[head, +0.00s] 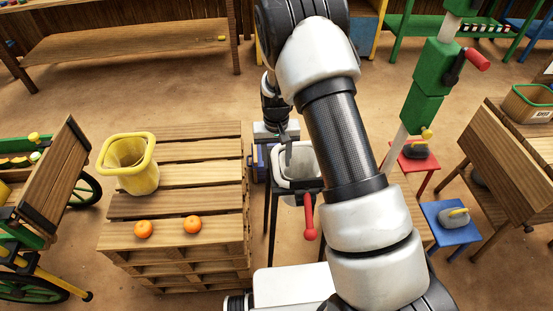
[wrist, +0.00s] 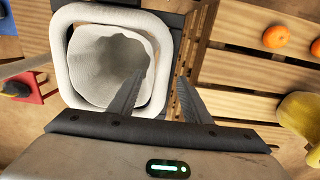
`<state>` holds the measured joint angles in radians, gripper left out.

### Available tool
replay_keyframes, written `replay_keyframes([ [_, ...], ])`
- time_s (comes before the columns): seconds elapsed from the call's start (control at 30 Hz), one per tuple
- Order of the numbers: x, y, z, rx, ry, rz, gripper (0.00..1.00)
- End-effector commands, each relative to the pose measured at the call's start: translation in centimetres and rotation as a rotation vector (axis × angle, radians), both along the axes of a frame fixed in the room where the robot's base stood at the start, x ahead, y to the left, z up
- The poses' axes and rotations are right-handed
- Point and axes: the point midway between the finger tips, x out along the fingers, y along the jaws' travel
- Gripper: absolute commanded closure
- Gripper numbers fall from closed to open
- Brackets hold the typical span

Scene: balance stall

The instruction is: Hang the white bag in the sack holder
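The white bag (head: 298,160) has a thick rolled rim and an open mouth. It sits in the dark frame of the sack holder (head: 272,210), a black-legged stand with a red lever (head: 309,222). In the wrist view the bag (wrist: 75,20) fills the upper left, with the holder's dark frame (wrist: 176,22) beside it. My gripper (wrist: 164,68) is at the bag's rim, one finger over the mouth and the other outside the rim. The fingers are apart, with a gap visible beside the rim. My arm hides part of the holder in the head view.
A wooden pallet stack (head: 175,235) stands to the left with a yellow bag (head: 140,180) and two oranges (head: 192,223) on it. A green post (head: 425,95) and red (head: 410,165) and blue (head: 452,222) stools stand to the right. Floor is clear behind the pallets.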

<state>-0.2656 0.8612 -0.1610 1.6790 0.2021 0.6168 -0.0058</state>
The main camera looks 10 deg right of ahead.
Motion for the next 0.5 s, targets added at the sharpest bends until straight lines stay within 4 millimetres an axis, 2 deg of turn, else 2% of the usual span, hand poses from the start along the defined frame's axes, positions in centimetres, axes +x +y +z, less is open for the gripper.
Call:
replay_keyframes([
  [0.17,0.0,0.0,0.1,0.0,0.0,0.0,0.56],
  [0.27,0.0,0.0,0.9,0.0,-0.001,0.0,0.56],
  [0.37,0.1,0.0,2.6,0.0,-0.003,0.0,0.56],
  [0.5,0.1,0.1,5.9,0.001,-0.005,0.0,0.56],
])
